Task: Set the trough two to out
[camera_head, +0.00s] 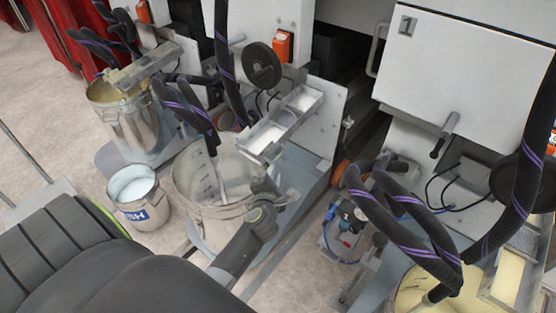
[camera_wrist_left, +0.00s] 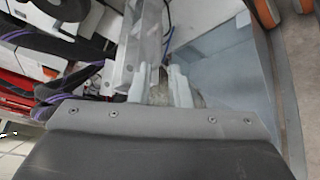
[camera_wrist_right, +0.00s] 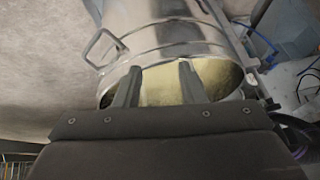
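The middle trough (camera_head: 285,125), a grey metal tray with pale bottoms, slopes over the large middle bucket (camera_head: 210,185); I take it as trough two. My left gripper (camera_head: 280,192) is just below the trough's lower end, over the bucket's right rim. In the left wrist view, its pale fingers (camera_wrist_left: 158,88) stand apart, with a brownish patch between them. The metal trough (camera_wrist_left: 147,40) lies just beyond the fingertips; contact cannot be told. My right gripper (camera_wrist_right: 157,86) is open and empty, facing a steel bucket (camera_wrist_right: 165,35) with yellowish contents. It is outside the head view.
Another trough (camera_head: 145,65) sits over a far-left bucket (camera_head: 130,120), and a third trough (camera_head: 515,265) over a yellow-filled bucket at right. A small white-filled pail (camera_head: 138,195) stands on the floor. Black hoses (camera_head: 405,215) hang near the machines.

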